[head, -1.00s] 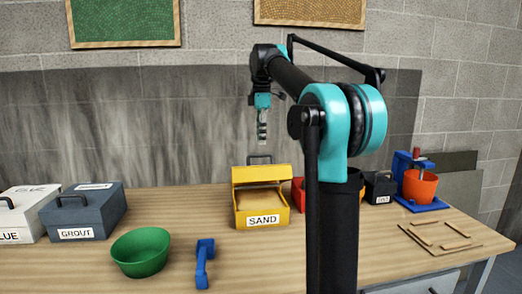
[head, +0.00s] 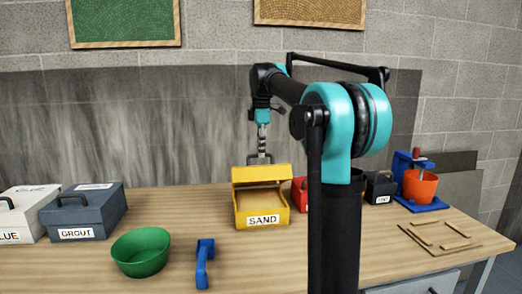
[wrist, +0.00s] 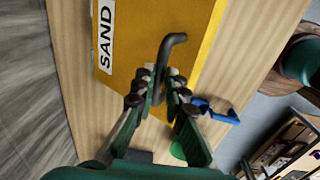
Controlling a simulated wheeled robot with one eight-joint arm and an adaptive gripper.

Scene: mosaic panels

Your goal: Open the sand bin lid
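The yellow sand bin (head: 239,214) stands on the table with a SAND label on its front. Its lid (head: 260,174) is tilted up at the back, and tan sand (head: 262,199) shows inside. The dark lid handle (head: 260,159) is at the top of the raised lid. My gripper (head: 262,148) points down at the handle from above. In the wrist view, my gripper (wrist: 160,78) has one finger on each side of the handle (wrist: 172,48), with the tips close to it. I cannot tell whether they press on it.
A grout box (head: 82,212) and a white box stand at the left. A green bowl (head: 140,251) and a blue tool (head: 204,262) lie in front. A red box (head: 299,194) is right beside the bin, partly behind my arm. An orange bucket (head: 419,187) stands at the right.

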